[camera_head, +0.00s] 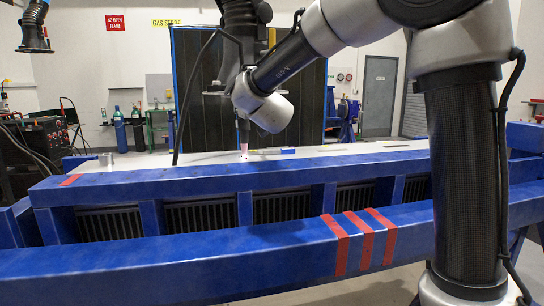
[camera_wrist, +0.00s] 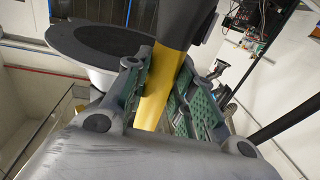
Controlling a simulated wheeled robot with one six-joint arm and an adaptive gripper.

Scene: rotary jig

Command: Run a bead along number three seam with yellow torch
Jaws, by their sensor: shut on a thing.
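My gripper (camera_wrist: 160,88) is shut on the yellow torch (camera_wrist: 166,82), whose yellow body runs between the green-padded fingers in the wrist view. In the head view my arm hides most of the torch and the grip. A pinkish nozzle (camera_head: 244,147) points down at the pale plate (camera_head: 360,148) lying on the blue jig (camera_head: 150,258). Whether its tip touches the plate is too small to tell. Three red stripes (camera_head: 359,240) mark the jig's front beam, right of the nozzle. One red stripe (camera_head: 70,180) marks the far left end. The seams themselves are not clear.
A dark blue-edged screen (camera_head: 190,100) stands behind the plate. Gas cylinders (camera_head: 120,130) stand at the back left, and black equipment (camera_head: 45,137) is at the left edge. The jig's blue beams cross the foreground. My arm covers much of the right side.

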